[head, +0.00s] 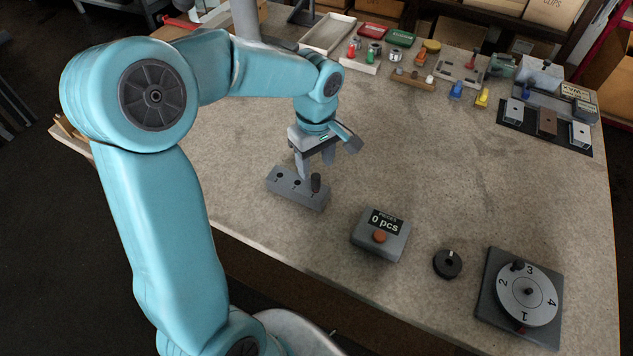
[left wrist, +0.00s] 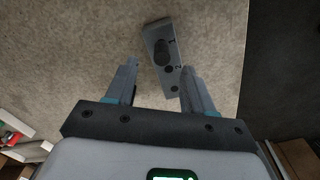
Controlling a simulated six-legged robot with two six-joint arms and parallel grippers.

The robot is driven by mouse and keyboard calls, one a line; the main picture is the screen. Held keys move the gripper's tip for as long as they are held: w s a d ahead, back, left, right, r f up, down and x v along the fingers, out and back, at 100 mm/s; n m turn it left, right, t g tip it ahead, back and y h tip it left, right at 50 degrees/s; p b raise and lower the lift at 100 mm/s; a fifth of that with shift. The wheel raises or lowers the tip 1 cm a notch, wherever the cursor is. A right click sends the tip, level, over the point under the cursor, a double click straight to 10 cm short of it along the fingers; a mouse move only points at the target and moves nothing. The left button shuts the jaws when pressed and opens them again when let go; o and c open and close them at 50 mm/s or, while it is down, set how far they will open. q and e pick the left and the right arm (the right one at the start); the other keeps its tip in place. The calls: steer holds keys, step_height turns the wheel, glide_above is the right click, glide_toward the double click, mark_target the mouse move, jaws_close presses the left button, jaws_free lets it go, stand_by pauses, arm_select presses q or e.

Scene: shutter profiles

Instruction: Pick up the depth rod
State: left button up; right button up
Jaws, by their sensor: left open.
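A dark upright rod (head: 316,182), which I take to be the depth rod, stands in the right end hole of a small grey block (head: 285,187). The block's other holes look empty. In the left wrist view the rod (left wrist: 161,50) shows end-on near the far end of the block (left wrist: 172,91). My left gripper (head: 315,166) points down just above and behind the block. Its fingers (left wrist: 159,67) are spread apart with nothing between them that I can see gripped. The rod lies a little ahead of the fingertips in the wrist view. My right gripper is out of view.
A counter box reading 0 pcs (head: 380,236), a black knob (head: 447,264) and a numbered dial (head: 528,294) stand to the right along the front. Trays, blocks and small tools line the bench's back. The bench (head: 440,170) between is clear.

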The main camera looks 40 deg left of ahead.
mark_target(316, 176)
arm_select(q)
steer(key=shift+s+d+f, duration=0.1)
steer(key=shift+s+f, duration=0.1)
steer(key=shift+s, duration=0.05)
steer(key=f, duration=0.3)
steer(key=f+p, duration=0.1)
steer(key=f, duration=0.1)
steer(key=shift+w, duration=0.25)
steer(key=shift+s, duration=0.1)
steer(key=shift+s+d+r, duration=0.1)
steer(key=shift+s+r, duration=0.05)
steer(key=shift+c, duration=0.3)
steer(key=shift+w, duration=0.2)
jaws_close()
steer(key=shift+s, duration=0.15)
